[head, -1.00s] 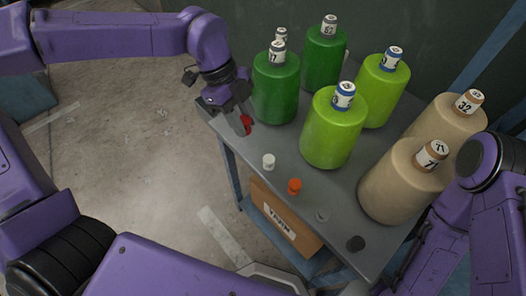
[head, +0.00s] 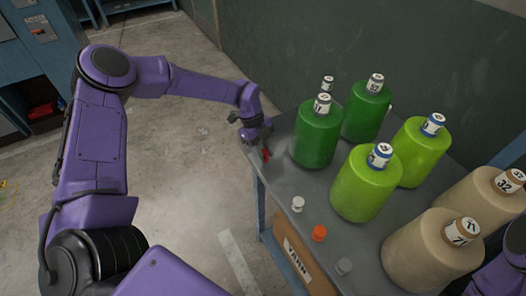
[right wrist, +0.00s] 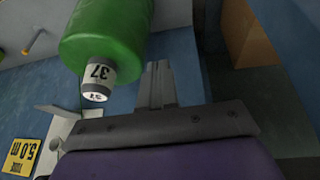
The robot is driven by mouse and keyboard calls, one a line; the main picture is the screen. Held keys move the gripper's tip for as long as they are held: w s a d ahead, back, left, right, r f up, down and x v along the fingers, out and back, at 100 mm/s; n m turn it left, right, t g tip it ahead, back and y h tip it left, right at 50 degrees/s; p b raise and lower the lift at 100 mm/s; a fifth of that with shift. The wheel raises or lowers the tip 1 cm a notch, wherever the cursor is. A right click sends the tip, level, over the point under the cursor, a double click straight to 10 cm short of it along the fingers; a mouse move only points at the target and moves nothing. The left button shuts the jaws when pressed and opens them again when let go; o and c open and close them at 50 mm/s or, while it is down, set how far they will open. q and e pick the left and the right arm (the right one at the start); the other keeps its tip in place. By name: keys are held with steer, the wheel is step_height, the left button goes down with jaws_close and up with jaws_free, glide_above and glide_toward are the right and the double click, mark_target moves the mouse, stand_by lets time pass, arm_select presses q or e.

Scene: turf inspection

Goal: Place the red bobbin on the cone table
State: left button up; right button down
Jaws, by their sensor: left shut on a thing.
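The red bobbin (head: 265,154) is at the left corner of the grey cone table (head: 279,183). My left gripper (head: 260,146) is shut on it from above, and the fingers hide part of it. I cannot tell whether the bobbin touches the tabletop. My right gripper (right wrist: 160,85) shows in the right wrist view with its fingers together and nothing seen between them. It is beside a green cone labelled 37 (right wrist: 100,38). In the head view only a bit of my right arm shows at the lower right edge.
Large dark green (head: 318,137), light green (head: 366,187) and beige (head: 432,252) yarn cones fill the table's middle and right. White (head: 298,204), orange (head: 319,233) and grey (head: 344,266) bobbins line the near edge. A cardboard box (head: 294,258) sits below.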

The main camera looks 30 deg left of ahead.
arm_select(q)
steer(key=shift+f, duration=0.5)
steer(key=o, duration=1)
steer(key=shift+f, duration=0.1)
steer(key=shift+w+r, duration=0.1)
steer(key=shift+r, duration=0.2)
steer(key=b+v, duration=0.1)
steer(key=v, duration=1)
steer(key=shift+a+r, duration=0.15)
steer(key=shift+r, duration=0.2)
